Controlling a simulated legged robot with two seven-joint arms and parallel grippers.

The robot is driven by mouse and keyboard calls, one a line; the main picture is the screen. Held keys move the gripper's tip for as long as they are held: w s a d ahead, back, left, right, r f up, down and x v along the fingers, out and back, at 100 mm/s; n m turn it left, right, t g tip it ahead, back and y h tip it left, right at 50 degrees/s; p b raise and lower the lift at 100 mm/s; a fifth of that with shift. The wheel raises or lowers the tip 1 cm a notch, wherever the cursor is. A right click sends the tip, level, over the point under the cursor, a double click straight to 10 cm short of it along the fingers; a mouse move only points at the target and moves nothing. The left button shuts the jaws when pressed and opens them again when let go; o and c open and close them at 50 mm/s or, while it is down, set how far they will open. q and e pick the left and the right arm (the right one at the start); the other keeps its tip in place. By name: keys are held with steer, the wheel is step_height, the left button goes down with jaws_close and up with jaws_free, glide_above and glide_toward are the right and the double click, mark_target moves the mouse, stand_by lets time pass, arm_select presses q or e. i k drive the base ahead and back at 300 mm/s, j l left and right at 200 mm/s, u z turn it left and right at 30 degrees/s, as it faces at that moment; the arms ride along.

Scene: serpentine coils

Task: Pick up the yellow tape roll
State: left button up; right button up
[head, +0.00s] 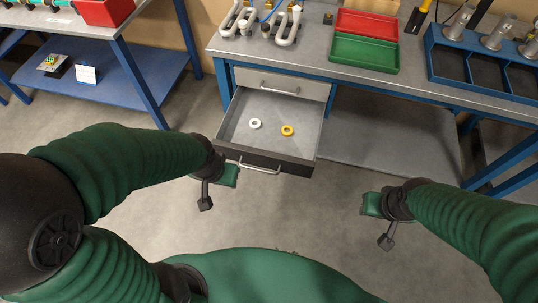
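The yellow tape roll (287,130) lies flat in the open drawer (300,149) under the workbench, right of its middle. A white roll (255,123) lies to its left in the same drawer, apart from it. My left gripper (217,188) is in front of the drawer's left front corner, short of the yellow roll. My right gripper (378,220) is over the floor to the right of the drawer, farther from the roll. I see nothing held in either gripper, but their finger openings are too small and turned away to judge.
The drawer front has a metal handle (259,168); a closed drawer (283,83) sits above. The workbench (300,62) carries a red tray (368,23), a green tray (364,52), white coiled tubes (289,27) and a blue rack (480,60). The floor between my arms is clear.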

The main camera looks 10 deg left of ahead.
mark_target(285, 127)
steer(key=z, duration=0.7)
steer(key=i+j+z, duration=0.1)
steer(key=j+z, duration=0.5)
steer(key=z, duration=0.2)
steer(key=j+z, duration=0.7)
steer(key=z, duration=0.15)
steer(key=k+j, duration=0.1)
steer(key=j, duration=0.25)
steer(key=k+j+z, duration=0.1)
steer(key=j, duration=0.2)
steer(key=k+j, duration=0.1)
steer(key=j, duration=0.2)
steer(key=k+j+z, duration=0.1)
steer(key=j, duration=0.25)
